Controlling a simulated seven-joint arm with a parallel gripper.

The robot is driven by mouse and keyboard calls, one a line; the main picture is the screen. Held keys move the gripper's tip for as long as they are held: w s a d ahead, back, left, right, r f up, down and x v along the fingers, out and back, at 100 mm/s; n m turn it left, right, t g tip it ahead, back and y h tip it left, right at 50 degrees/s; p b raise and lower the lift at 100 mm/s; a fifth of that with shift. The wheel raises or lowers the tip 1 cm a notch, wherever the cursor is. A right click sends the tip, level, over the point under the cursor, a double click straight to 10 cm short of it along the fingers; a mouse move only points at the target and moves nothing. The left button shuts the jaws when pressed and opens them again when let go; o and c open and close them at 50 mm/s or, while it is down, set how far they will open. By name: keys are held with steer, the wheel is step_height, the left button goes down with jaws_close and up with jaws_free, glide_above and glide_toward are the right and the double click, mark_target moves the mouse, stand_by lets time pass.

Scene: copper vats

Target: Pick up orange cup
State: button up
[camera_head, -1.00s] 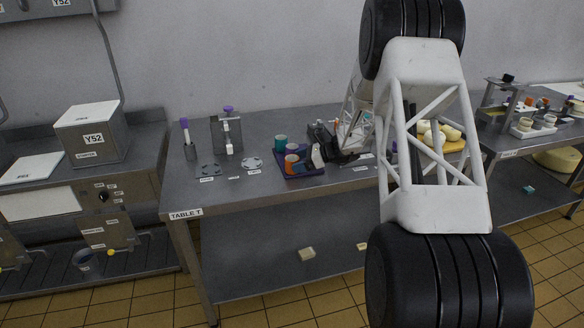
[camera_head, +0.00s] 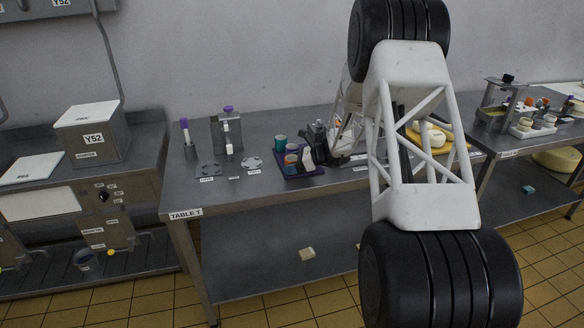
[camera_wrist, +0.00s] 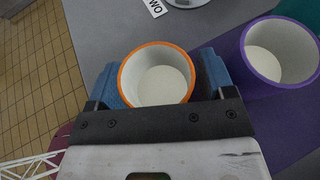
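The orange cup (camera_wrist: 157,76), white inside with an orange rim, sits between the two blue fingers of my gripper (camera_wrist: 160,80) in the wrist view. One finger is on each side, very close to the cup's wall; I cannot tell whether they touch it. The gripper looks open around the cup. The cup's lower part is hidden. In the head view my gripper (camera_head: 312,148) is at the right side of the purple tray (camera_head: 302,174), and the orange cup is hard to make out there.
A purple-rimmed cup (camera_wrist: 281,51) stands close to the right finger in the wrist view. A teal cup (camera_head: 280,142) stands at the tray's back left. A yellow board (camera_head: 440,150) is at right.

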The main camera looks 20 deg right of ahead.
mark_target(291, 156)
steer(key=c, duration=0.8)
steer(key=shift+r, duration=0.15)
steer(key=shift+r, duration=1.55)
steer(key=s, duration=0.5)
steer(key=s+a+r, duration=0.1)
steer(key=s, duration=1)
steer(key=shift+a+r, duration=0.25)
steer(key=shift+r, duration=0.05)
steer(key=shift+c, duration=0.2)
